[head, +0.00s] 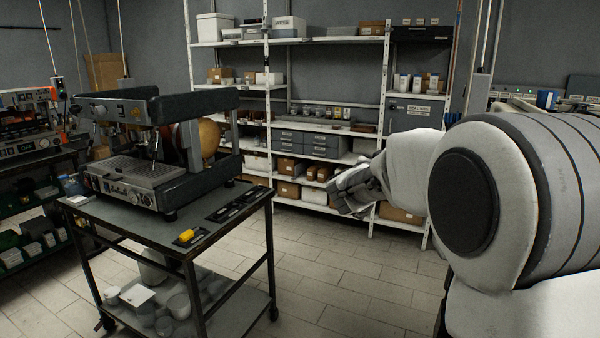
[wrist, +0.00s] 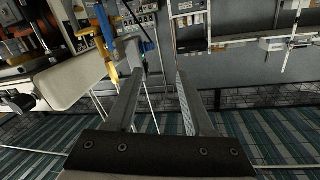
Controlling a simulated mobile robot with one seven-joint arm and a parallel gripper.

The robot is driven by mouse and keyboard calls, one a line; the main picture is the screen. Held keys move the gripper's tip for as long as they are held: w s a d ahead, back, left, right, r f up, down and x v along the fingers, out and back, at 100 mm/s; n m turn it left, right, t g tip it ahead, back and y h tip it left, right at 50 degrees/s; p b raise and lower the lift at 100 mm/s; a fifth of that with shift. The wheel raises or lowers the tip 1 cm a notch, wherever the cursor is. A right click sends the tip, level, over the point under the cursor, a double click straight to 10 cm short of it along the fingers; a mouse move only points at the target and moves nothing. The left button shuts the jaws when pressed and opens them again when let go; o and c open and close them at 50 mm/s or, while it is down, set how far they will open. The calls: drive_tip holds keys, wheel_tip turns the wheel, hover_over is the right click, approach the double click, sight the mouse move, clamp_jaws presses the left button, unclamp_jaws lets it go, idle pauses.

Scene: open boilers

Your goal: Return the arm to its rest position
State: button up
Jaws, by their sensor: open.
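My arm reaches in from the right edge of the head view, with white and grey links. My gripper (head: 352,190) is in the air right of the trolley, in front of the shelving, seen partly end-on. In the wrist view my gripper (wrist: 155,100) shows two grey fingers apart with nothing between them. An espresso machine (head: 150,150) with its boiler exposed stands on the trolley (head: 225,230) at the left, apart from my gripper.
White shelving (head: 330,40) with boxes and drawers lines the back wall. Another bench with machines is at the far left. The tiled floor (head: 350,290) right of the trolley is clear.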

drive_tip(key=s+a+n+g+y, duration=0.1)
drive_tip(key=s+a+n+y, duration=0.85)
drive_tip(key=s, duration=0.65)
drive_tip(key=s+d+f+g, duration=0.1)
drive_tip(key=s+f+g, duration=0.3)
drive_tip(key=s, duration=0.8)
drive_tip(key=s+d+f+g, duration=0.1)
drive_tip(key=s+f+g, duration=0.2)
drive_tip(key=s+f, duration=0.6)
drive_tip(key=s, duration=0.3)
drive_tip(key=shift+d+g, duration=0.3)
drive_tip(key=shift+g, duration=0.1)
drive_tip(key=shift+n+y, duration=0.25)
